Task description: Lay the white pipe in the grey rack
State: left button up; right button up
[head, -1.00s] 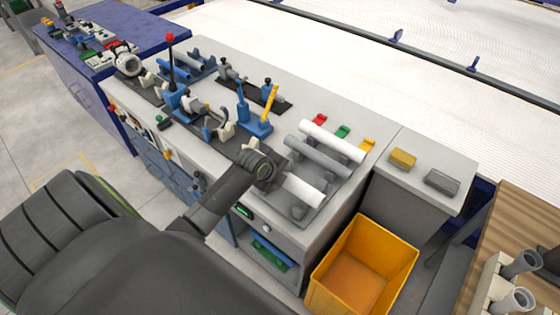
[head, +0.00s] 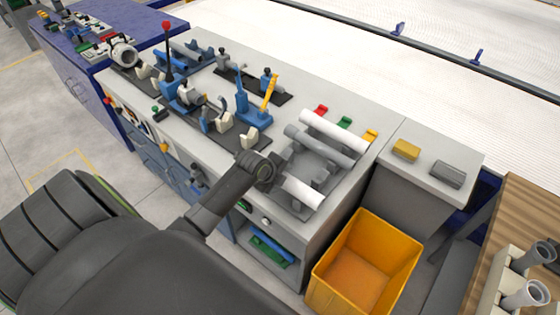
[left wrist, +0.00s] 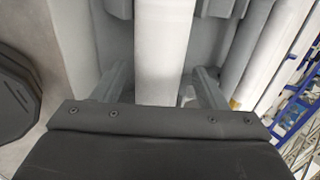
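The grey rack (head: 322,174) stands on the bench's near right corner, its cradles showing. A white pipe (head: 302,194) lies along the rack's front side; its left end is hidden by my left gripper (head: 274,174). In the left wrist view this white pipe (left wrist: 164,45) runs between the two fingers of my left gripper (left wrist: 163,75), with a narrow gap beside each, so the gripper looks open around it. I cannot tell whether the pipe rests fully in its cradles. A grey pipe (head: 318,145) and another white pipe (head: 334,131) lie parallel behind. My right gripper is not in view.
Red (head: 320,110), green (head: 345,122) and yellow (head: 370,136) blocks sit behind the rack. A yellow bin (head: 330,287) stands below on the right. Blue fixtures (head: 254,114) crowd the bench to the left. A side cabinet carries a yellow block (head: 405,149) and grey block (head: 447,174).

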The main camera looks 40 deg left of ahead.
pick_arm(q)
jog(key=shift+o, duration=0.2)
jog(key=shift+s+a+r, duration=0.1)
jog(key=shift+s+r, duration=0.25)
jog(key=shift+r, duration=0.15)
jog(key=b+v, duration=0.1)
jog(key=v, duration=1.5)
jog(key=shift+s, duration=0.2)
